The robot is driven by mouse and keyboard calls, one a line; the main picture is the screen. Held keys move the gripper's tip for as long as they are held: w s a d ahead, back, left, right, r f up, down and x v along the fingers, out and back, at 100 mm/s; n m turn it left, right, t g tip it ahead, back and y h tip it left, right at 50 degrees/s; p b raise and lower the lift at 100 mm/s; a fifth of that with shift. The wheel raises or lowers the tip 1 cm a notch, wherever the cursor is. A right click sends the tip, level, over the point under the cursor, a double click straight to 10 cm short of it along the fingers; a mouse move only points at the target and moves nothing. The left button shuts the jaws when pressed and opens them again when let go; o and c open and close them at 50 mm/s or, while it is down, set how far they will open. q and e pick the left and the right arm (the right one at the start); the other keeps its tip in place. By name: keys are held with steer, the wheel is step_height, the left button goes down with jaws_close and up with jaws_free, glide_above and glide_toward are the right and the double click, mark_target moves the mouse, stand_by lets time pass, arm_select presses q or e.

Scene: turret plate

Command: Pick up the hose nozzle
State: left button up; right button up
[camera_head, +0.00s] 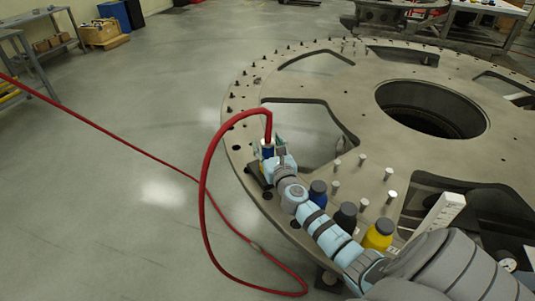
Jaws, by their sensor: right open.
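The hose nozzle (267,150) is a small blue piece at the end of a red hose (203,190), near the left rim of the large grey turret plate (285,95). The hose rises from it, arches left and drops to the floor. My right gripper (268,162) is at the nozzle, with its arm reaching in from the lower right. Its jaws are open, and the gripper partly hides the nozzle's lower part. Whether the fingers touch it I cannot tell. My left gripper is not in view.
Several metal pins (362,160) stand nearby, and a white upright piece (441,212) is farther right. The hose trails over the open floor at left. Shelves (45,45) stand far left.

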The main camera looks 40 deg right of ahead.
jaws_close()
steer(key=shift+r, duration=0.1)
